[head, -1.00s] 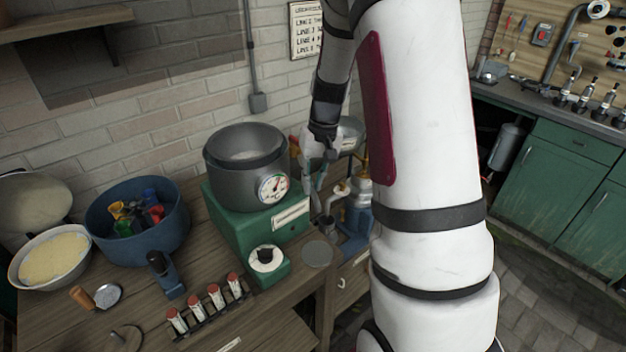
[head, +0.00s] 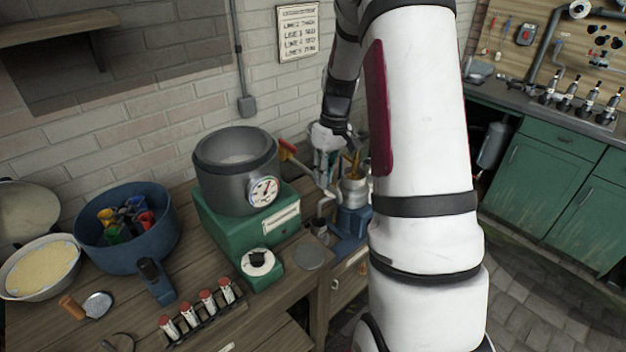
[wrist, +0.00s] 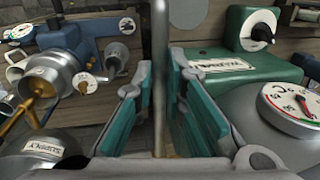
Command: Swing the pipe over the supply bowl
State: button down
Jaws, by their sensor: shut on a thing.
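My gripper (head: 324,181) is right of the gauge pot in the head view. In the wrist view its teal-padded fingers (wrist: 160,125) are shut on a thin grey upright rod (wrist: 160,75); I cannot tell whether this rod is part of the pipe. A brass pipe (wrist: 36,116) comes off a steel-and-blue machine at left in the wrist view; brass also shows beside my gripper in the head view (head: 353,162). The supply bowl (wrist: 42,150), grey with a SUPPLY label, is at lower left in the wrist view. I cannot tell if the pipe's end is over it.
A grey gauge pot (head: 236,180) stands on a green base (head: 238,232) close left of my gripper. A blue tub (head: 125,240), a pale-filled bowl (head: 42,265) and red-capped vials (head: 205,302) are farther left. A red-handled thing (head: 289,147) shows behind the pot.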

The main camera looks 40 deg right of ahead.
jog(key=w+d+n+g+b, duration=0.1)
jog(key=w+d+n, duration=0.2)
jog(key=d+n, duration=0.25)
jog(key=w+d+n+b, duration=0.2)
jog(key=w+d+n, duration=0.1)
jog(key=d+n, duration=0.25)
jog(key=w+d+n+h+b, duration=0.2)
jog(key=w+n+b, duration=0.4)
jog(key=w+n, duration=0.5)
jog(key=w, duration=0.3)
jog(key=shift+w+g, duration=0.3)
jog(key=shift+w, duration=0.1)
jog(key=c, duration=1.6)
grip_release()
jog(key=shift+w, duration=0.1)
jog(key=shift+c, duration=0.2)
jog(key=shift+d+r, duration=0.1)
